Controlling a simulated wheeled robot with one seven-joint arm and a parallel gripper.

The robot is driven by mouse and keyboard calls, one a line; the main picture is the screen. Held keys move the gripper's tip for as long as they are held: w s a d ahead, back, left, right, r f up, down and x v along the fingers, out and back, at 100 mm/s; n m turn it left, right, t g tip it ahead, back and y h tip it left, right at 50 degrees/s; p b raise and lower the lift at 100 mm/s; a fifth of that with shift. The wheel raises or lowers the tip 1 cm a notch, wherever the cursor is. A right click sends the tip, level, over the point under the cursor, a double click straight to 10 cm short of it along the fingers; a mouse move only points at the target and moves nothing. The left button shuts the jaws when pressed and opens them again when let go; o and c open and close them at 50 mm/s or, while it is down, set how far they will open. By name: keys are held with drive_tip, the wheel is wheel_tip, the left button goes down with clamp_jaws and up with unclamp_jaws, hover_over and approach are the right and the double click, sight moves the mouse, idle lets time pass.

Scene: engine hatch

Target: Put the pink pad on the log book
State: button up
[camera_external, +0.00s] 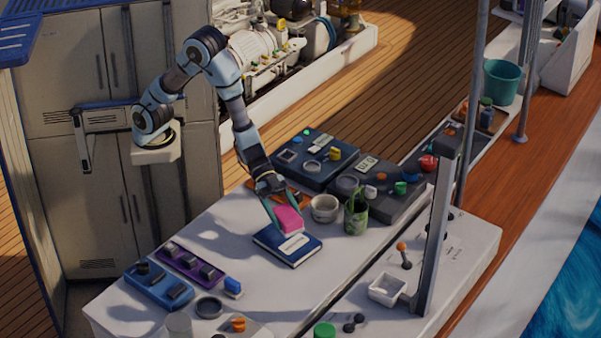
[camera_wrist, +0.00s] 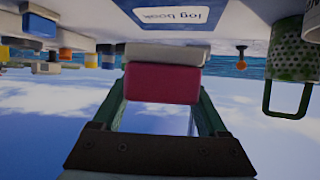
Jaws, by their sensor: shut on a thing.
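The pink pad (camera_external: 289,219) is a small block held between the fingers of my gripper (camera_external: 283,212), just above the far part of the log book. It also shows in the wrist view (camera_wrist: 163,82), with a pale layer along one face. The log book (camera_external: 283,249) is dark blue with a white label and lies flat on the white table. Its label reads "log book" in the wrist view (camera_wrist: 175,18). In the wrist view a gap shows between pad and book; in the external view I cannot tell whether they touch.
A white cup (camera_external: 324,208) and a green perforated holder (camera_external: 356,215) stand right of the book. Dark trays with small parts (camera_external: 318,158) lie behind. Blue and purple trays (camera_external: 190,266) and a blue block (camera_external: 233,286) lie at front left. Bare table surrounds the book's left side.

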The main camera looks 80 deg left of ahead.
drive_tip(key=shift+f+p, duration=0.5)
drive_tip(key=shift+f, duration=2.05)
drive_tip(key=shift+f, duration=0.2)
drive_tip(key=o, duration=1.3)
drive_tip(key=shift+r, duration=0.15)
drive_tip(key=shift+r, duration=0.2)
drive_tip(key=b+v, duration=0.2)
drive_tip(key=v, duration=1)
drive_tip(key=shift+f+b, duration=0.15)
drive_tip(key=shift+b, duration=0.2)
